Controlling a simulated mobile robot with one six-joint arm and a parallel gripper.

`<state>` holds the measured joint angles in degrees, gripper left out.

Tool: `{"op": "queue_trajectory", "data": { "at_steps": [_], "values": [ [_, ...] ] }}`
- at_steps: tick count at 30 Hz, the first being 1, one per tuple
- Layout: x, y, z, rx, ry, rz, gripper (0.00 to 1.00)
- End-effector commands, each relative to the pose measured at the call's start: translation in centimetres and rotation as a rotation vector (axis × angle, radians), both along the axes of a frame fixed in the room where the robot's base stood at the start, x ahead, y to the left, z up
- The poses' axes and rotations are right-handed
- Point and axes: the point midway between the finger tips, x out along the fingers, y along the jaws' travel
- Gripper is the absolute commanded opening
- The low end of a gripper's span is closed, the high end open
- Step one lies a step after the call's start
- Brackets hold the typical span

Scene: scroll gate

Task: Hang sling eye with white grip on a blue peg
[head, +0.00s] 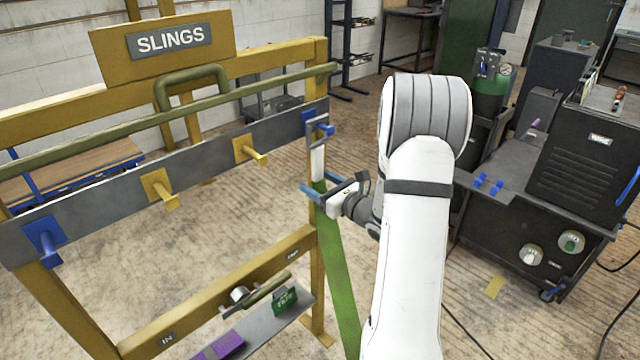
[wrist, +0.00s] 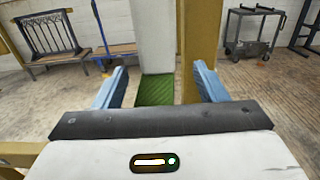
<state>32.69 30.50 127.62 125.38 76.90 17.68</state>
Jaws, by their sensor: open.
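The green sling (head: 338,270) runs down from the right end of the rack. Its white grip (head: 318,163) is upright just below the right blue peg (head: 312,122). The eye is too small to make out; the sling seems to hang from that peg. Another blue peg (head: 43,240) is at the rack's far left and is bare. My gripper (head: 322,189) is open at the lower end of the white grip. In the wrist view, the white grip (wrist: 154,36) and green webbing (wrist: 155,90) show between the spread blue fingers, with gaps on both sides.
Two yellow pegs (head: 160,188) (head: 250,150) sit bare between the blue ones. A green rail (head: 100,130) runs along the rack above the pegs. A lower shelf (head: 265,322) holds a purple item and a green item. A dark machine cart (head: 540,235) stands right.

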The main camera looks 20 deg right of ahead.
Motion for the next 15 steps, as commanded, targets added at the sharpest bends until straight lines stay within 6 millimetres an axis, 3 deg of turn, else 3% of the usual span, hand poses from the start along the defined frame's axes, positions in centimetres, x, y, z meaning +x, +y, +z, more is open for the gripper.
{"op": "queue_trajectory", "data": {
  "at_steps": [15],
  "values": [
    [0.0, 0.0, -3.4, 0.0, 0.0, 0.001, 0.65]
  ]
}}
